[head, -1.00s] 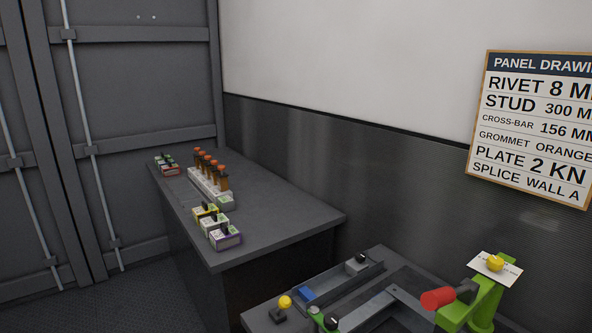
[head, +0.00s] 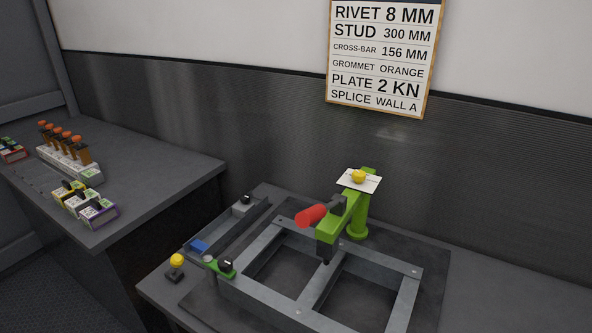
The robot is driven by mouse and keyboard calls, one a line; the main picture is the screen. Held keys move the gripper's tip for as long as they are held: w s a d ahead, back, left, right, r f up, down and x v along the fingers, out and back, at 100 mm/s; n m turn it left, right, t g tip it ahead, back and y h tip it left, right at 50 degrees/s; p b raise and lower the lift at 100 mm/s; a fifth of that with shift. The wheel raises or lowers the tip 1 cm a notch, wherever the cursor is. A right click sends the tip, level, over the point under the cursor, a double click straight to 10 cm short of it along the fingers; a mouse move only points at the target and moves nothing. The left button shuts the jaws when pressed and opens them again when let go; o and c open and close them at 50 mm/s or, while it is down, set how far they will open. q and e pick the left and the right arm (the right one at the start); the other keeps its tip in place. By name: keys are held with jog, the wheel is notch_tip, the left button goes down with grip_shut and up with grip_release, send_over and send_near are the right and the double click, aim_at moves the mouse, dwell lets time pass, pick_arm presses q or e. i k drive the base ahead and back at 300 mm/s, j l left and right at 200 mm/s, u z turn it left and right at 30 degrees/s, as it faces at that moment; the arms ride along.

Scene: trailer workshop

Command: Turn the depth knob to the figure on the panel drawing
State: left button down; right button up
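The panel drawing (head: 381,58) hangs on the wall, its title strip cut by the top edge. It reads rivet 8 mm, stud 300 mm, cross-bar 156 mm, grommet orange, plate 2 kN, splice wall A. A yellow knob (head: 358,175) sits on a white card (head: 369,185) atop the green tool (head: 341,219) with a red handle (head: 311,215); this looks like the depth knob. The card's marks and the knob's setting are too small to read. Neither gripper is in view.
A grey frame (head: 406,299) lies on the near bench (head: 476,287). A second yellow knob (head: 177,260) on a dark base stands at its left edge. The left bench (head: 152,174) holds a rack (head: 66,163) of orange-topped items and several small boxes. The near bench's right side is clear.

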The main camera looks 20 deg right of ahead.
aim_at(358, 176)
jog(key=k+j+z, duration=0.15)
jog(key=z, duration=1.2)
